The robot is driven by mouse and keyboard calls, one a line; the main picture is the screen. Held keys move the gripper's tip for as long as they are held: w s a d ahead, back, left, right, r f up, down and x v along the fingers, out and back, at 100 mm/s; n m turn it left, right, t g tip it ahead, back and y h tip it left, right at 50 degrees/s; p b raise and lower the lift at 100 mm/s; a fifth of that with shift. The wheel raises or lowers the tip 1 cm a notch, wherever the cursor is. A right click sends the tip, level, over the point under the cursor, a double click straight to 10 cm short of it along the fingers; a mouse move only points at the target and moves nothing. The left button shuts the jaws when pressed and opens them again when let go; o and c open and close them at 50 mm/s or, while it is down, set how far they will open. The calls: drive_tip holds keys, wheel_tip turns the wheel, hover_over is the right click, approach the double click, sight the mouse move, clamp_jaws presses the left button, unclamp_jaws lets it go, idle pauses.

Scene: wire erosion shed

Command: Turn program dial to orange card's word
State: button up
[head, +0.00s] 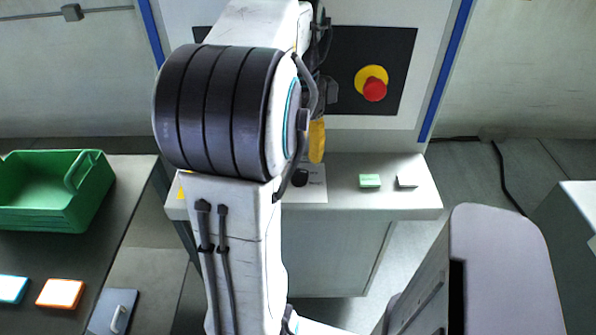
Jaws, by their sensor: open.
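The orange card (60,293), a pale tile with an orange border, lies on the dark bench at lower left; no word on it is legible. A small black knob (300,177), which looks like the program dial, sits on a white labelled plate (315,188) on the machine's ledge. My arm hides part of the plate, and its words and the knob's pointing cannot be read. My gripper (317,140) is mostly hidden behind my arm. A yellow finger shows above and just right of the knob, apparently apart from it. The gripper is open, with nothing seen in it.
A red stop button (374,90) on a yellow base is on the machine's black panel. A green block (370,181) and a white-topped block (407,182) are on the ledge's right. A green crate (50,215) and a blue-edged card (12,289) are at left.

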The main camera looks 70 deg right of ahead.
sight(298, 173)
drive_tip(key=shift+f+b, duration=0.55)
drive_tip(key=shift+f, duration=3.1)
drive_tip(key=shift+c, duration=0.4)
clamp_jaws()
